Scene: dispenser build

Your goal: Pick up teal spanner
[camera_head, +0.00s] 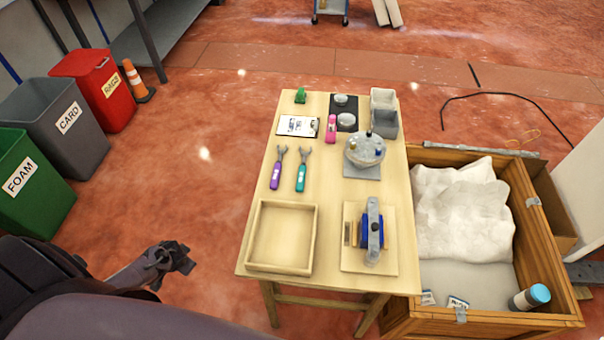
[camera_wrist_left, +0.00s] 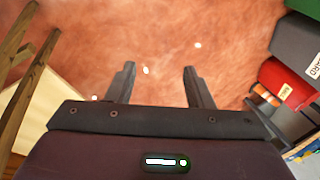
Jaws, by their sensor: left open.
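The teal spanner (camera_head: 302,170) lies on the wooden table (camera_head: 338,193), its open jaw end pointing to the far side. A purple spanner (camera_head: 278,168) lies beside it on the left, apart from it. My left gripper (camera_head: 178,258) is off the table's left side, over the red floor, well away from the spanner. In the left wrist view my left gripper (camera_wrist_left: 158,80) has its two fingers spread with only floor between them. The spanner does not show in that view. My right gripper does not show in either view.
An empty wooden tray (camera_head: 250,236) sits at the table's near left corner. A blue clamp device (camera_head: 372,232) is at near right. A crate (camera_head: 545,240) adjoins the table.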

